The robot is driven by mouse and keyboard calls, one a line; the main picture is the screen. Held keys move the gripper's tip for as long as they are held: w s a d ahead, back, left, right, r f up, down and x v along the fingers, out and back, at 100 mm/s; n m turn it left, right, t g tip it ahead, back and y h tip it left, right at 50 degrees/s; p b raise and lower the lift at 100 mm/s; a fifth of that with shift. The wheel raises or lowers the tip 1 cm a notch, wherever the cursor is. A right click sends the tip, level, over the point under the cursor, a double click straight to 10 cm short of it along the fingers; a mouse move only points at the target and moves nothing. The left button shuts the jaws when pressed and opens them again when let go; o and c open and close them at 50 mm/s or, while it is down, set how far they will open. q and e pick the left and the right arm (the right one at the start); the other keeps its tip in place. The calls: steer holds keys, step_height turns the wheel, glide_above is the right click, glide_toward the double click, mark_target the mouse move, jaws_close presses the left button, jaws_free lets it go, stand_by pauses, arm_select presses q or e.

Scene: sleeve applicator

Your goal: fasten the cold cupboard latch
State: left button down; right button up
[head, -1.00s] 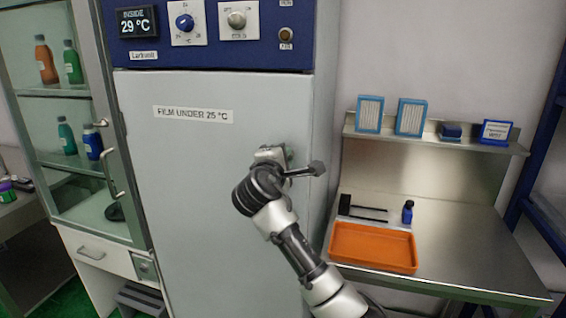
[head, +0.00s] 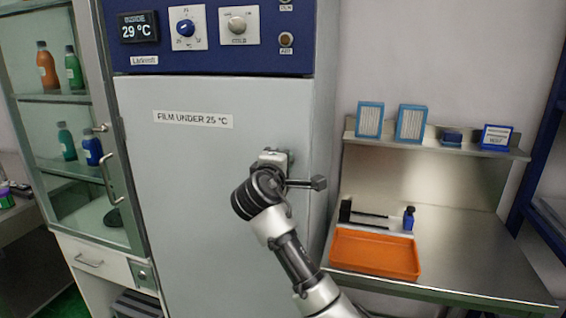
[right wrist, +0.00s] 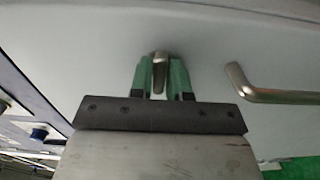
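The cold cupboard (head: 180,200) is the tall grey cabinet, its door front flat and carrying a label that reads FILM UNDER 25 °C. My right gripper (head: 288,158) is at the right side of this door, and my arm hides the latch in the head view. In the right wrist view the latch (right wrist: 159,68) is a small metal lever between the two green fingers of my right gripper (right wrist: 160,78). The fingers stand open on either side of it, with narrow gaps showing. My left gripper is out of view.
A metal bar handle (right wrist: 262,95) stands on the door to the right in the right wrist view. A blue control panel (head: 210,40) reads 29 °C. A steel bench (head: 460,250) with an orange tray (head: 375,253) is at the right. A glass-fronted cabinet (head: 85,185) stands left.

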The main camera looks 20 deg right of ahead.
steer(key=o, duration=0.3)
steer(key=b+v, duration=0.2)
steer(key=v, duration=0.8)
steer(key=shift+s+a, duration=0.25)
steer(key=shift+s, duration=0.1)
